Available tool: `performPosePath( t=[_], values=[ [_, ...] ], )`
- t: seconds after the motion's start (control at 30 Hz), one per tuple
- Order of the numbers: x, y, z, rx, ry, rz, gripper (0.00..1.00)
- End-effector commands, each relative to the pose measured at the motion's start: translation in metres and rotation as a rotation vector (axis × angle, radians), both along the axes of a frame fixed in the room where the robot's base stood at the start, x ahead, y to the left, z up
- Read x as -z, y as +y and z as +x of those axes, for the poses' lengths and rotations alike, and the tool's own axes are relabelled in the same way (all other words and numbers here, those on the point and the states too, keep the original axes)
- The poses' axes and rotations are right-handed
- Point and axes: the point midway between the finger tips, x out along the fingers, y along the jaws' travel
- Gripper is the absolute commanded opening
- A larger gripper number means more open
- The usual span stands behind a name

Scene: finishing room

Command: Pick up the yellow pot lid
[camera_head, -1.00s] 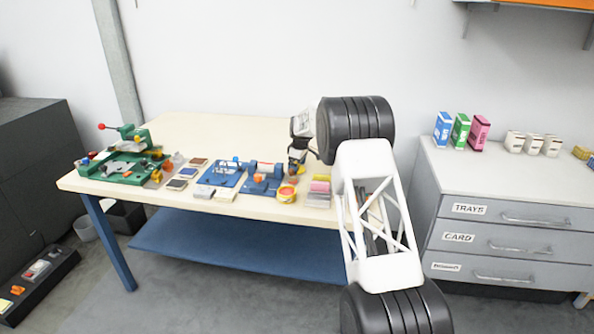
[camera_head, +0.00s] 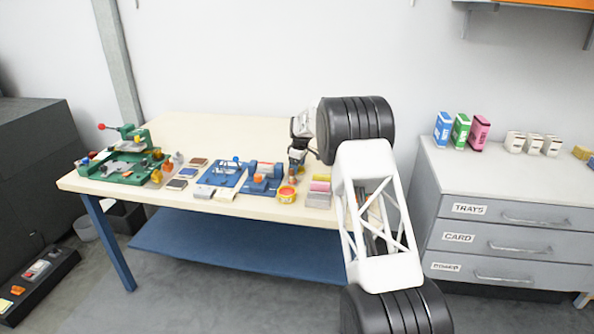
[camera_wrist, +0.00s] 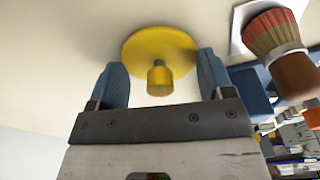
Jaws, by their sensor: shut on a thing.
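The yellow pot lid (camera_wrist: 160,48), a round disc with a short knob, lies between the two blue fingers of my gripper (camera_wrist: 161,62) in the wrist view. My gripper is shut on it by opposite sides of its disc; the knob points towards the wrist camera. In the head view my gripper (camera_head: 297,160) is over the right part of the cream table, just behind a small yellow-and-red pot (camera_head: 287,194). The lid cannot be made out there. I cannot tell whether the lid touches the table.
A brush (camera_wrist: 278,45) with a wooden handle is close to the right finger in the wrist view. Blue fixtures (camera_head: 225,173), stacked pads (camera_head: 319,190) and a green press (camera_head: 125,160) stand along the cream table (camera_head: 200,128). The table's back is clear. A grey drawer unit (camera_head: 510,185) stands right.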

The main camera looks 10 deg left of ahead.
Motion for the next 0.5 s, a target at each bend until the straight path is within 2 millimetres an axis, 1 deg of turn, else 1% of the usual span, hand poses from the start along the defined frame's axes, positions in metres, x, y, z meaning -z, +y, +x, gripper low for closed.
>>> performPosePath(
  t=[0.27,0.37,0.5],
  values=[
    [-0.002,0.0,0.0,0.0,0.0,0.0,0.51],
    [-0.005,0.0,0.0,0.0,0.0,0.0,0.51],
    [-0.016,0.0,0.0,0.0,-0.001,0.001,0.51]
  ],
)
